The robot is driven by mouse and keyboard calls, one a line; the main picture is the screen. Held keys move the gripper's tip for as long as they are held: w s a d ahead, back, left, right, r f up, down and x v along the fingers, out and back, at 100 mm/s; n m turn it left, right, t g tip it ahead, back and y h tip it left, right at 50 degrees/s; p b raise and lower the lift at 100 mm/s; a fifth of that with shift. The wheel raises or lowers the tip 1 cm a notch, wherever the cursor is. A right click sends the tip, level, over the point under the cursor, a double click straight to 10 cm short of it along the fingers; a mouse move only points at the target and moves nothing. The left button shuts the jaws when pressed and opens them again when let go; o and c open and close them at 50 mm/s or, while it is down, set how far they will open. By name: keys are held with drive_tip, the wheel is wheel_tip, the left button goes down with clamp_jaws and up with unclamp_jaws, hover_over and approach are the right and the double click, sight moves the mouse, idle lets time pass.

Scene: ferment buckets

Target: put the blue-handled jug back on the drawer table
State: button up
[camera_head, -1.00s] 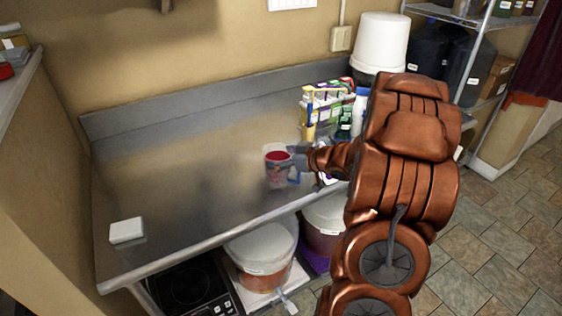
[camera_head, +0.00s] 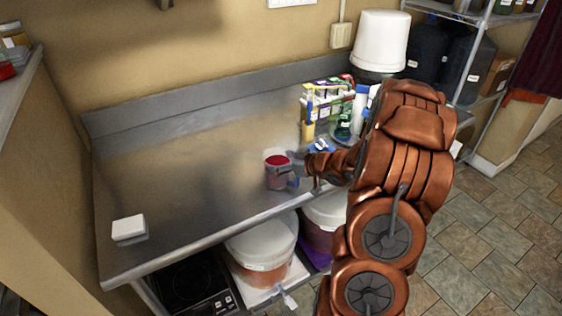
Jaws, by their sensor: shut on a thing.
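The jug (camera_head: 276,176) is a clear cup shape with red showing inside it and a blue handle (camera_head: 293,181) on its right side. It is upright at the steel table (camera_head: 170,205), right of the table's middle and near its front edge. My gripper (camera_head: 297,168) comes in from the right and is shut on the jug at its handle side. The fingertips are small and partly hidden by the jug and my wrist. I cannot tell whether the jug's base touches the tabletop. No drawer is clearly visible.
A white box (camera_head: 129,229) lies at the table's left end. Bottles and a colourful carton rack (camera_head: 325,97) stand behind my gripper, with a white bucket (camera_head: 381,42) farther back. Lidded buckets (camera_head: 262,245) and a black hotplate (camera_head: 190,285) sit below. The table's left half is mostly clear.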

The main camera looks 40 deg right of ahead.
drive_tip(key=shift+f, duration=0.1)
drive_tip(key=o, duration=1.5)
drive_tip(key=shift+b+v, duration=1)
drive_tip(key=shift+v, duration=5)
